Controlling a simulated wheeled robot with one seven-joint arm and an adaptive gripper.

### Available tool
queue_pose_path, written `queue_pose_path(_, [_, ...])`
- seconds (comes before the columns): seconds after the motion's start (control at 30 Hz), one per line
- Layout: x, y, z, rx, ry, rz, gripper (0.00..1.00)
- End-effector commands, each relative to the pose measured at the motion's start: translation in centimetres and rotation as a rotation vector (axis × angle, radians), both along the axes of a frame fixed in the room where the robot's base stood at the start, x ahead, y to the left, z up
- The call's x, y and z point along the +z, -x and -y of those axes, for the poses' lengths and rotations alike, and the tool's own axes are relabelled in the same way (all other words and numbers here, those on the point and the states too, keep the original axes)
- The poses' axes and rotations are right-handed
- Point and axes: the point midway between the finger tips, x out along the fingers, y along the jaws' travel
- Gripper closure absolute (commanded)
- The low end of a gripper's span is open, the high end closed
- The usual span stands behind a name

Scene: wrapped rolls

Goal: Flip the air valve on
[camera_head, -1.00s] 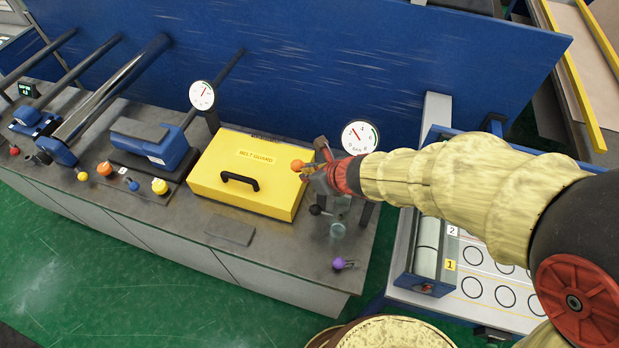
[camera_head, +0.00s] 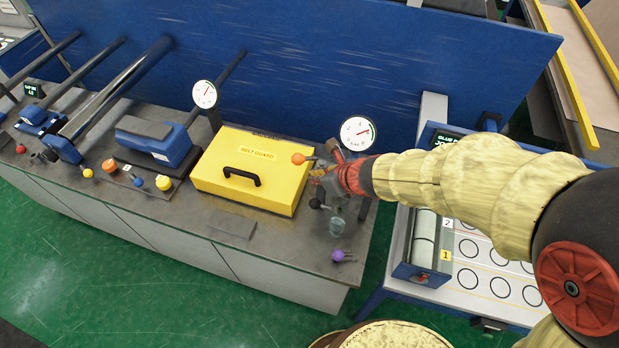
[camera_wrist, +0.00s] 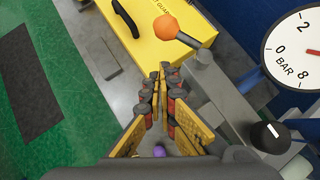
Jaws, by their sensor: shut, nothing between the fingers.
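The air valve's lever ends in an orange ball (camera_head: 298,158), beside the right end of the yellow belt guard. In the wrist view, the ball (camera_wrist: 166,27) is on a dark stem running right and down toward a grey valve body (camera_wrist: 208,75). My gripper (camera_head: 322,172) is at the valve, just right of and below the ball. Its fingertips (camera_wrist: 163,72) are together and empty, below the ball in the wrist view. I cannot tell whether they touch the lever. My gripper hides much of the valve body in the head view.
A pressure gauge (camera_head: 357,133) marked BAR stands right behind the valve. The yellow belt guard (camera_head: 245,170) is close on the left. A black knob (camera_wrist: 270,137) is at the right in the wrist view. A purple ball knob (camera_head: 338,256) is near the bench's front edge.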

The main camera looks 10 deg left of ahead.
Motion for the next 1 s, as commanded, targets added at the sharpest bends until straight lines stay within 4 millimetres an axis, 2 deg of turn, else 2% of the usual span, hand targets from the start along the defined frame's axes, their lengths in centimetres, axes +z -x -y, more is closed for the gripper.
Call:
queue_pose_path(0.03, [1.0, 0.3, 0.3, -0.001, -0.001, 0.004, 1.0])
queue_pose_path(0.5, [6.6, 3.7, 3.9, -0.001, 0.0, 0.004, 1.0])
queue_pose_path(0.7, [7.5, 4.4, 4.6, 0.0, -0.001, 0.002, 1.0])
queue_pose_path(1.0, [7.5, 4.5, 4.7, -0.001, 0.0, 0.001, 1.0])
